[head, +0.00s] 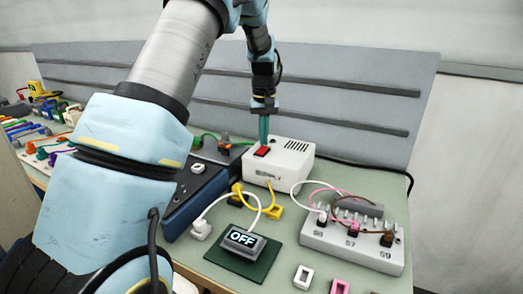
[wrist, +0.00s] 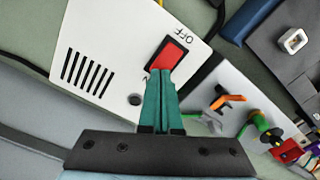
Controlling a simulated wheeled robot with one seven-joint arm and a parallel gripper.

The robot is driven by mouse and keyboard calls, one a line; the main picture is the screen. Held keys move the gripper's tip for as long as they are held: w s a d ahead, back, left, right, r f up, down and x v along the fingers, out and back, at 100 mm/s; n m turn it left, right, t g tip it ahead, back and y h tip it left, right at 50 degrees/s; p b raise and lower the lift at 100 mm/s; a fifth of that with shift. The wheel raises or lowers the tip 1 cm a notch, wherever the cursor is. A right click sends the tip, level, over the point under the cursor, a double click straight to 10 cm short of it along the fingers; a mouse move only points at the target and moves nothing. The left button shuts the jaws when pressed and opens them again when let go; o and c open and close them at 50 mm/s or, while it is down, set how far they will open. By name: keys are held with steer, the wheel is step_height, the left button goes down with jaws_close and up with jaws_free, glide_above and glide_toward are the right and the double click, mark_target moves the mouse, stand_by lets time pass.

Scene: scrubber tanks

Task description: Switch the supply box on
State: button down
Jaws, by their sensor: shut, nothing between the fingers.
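The supply box (head: 278,167) is a white box with vent slots and a red rocker switch (head: 262,151) on its top. In the wrist view the box (wrist: 113,30) lies upper left, with the red switch (wrist: 167,55) near its edge and an upside-down "OFF" label beside the switch's far end. My gripper (head: 263,142) points down over the switch. Its teal fingers (wrist: 159,75) are shut and empty, with the tips at the switch's near end. The tips overlap the switch in view; I cannot tell whether they touch it. A small display (head: 242,240) reads "OFF".
A grey terminal block (head: 352,242) with pink, white and brown leads stands right of the box. A yellow lead (head: 272,210) and a white lead run in front of the box. A dark blue unit (head: 196,190) stands left. Loose connectors (head: 303,277) lie at the front.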

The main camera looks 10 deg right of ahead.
mark_target(264, 147)
steer(key=shift+f, duration=0.65)
steer(key=shift+r, duration=0.15)
steer(key=shift+r+p, duration=2.5)
steer(key=shift+r, duration=0.95)
steer(key=s+a+r, duration=0.1)
steer(key=s+a, duration=0.3)
steer(key=a, duration=0.4)
steer(key=s+a, duration=0.3)
steer(key=a, duration=0.5)
steer(key=s+a+f+t, duration=0.1)
steer(key=s+a, duration=0.9)
steer(key=s, duration=0.4)
steer(key=shift+a+f+n+t+b, duration=0.15)
steer(key=shift+f+n+t+b, duration=0.15)
steer(key=shift+f+n+b, duration=0.1)
